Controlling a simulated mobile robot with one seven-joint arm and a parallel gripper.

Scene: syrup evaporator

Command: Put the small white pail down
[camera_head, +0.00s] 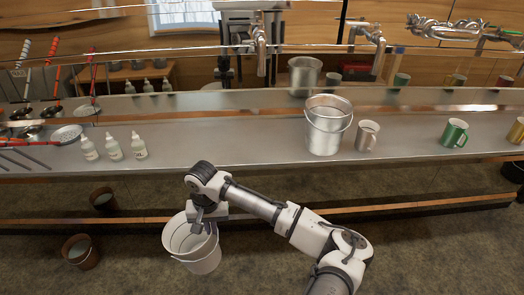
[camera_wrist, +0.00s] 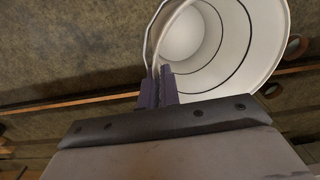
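The small white pail (camera_head: 197,250) hangs at my gripper (camera_head: 203,226), at the lower left of the head view, in front of the bench. In the wrist view the white pail (camera_wrist: 232,45) is seen into from above and looks empty, with dark lines around its inner wall. Whether the pail's bottom touches the floor cannot be told.
A metal bench (camera_head: 240,148) runs across, with a metal bucket (camera_head: 325,128), metal mug (camera_head: 367,137), green mug (camera_head: 454,134) and white bottles (camera_head: 114,148) on it. Two brown pots (camera_head: 80,252) (camera_head: 103,200) stand on the floor at left. Open floor (camera_head: 130,265) lies beside the pail.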

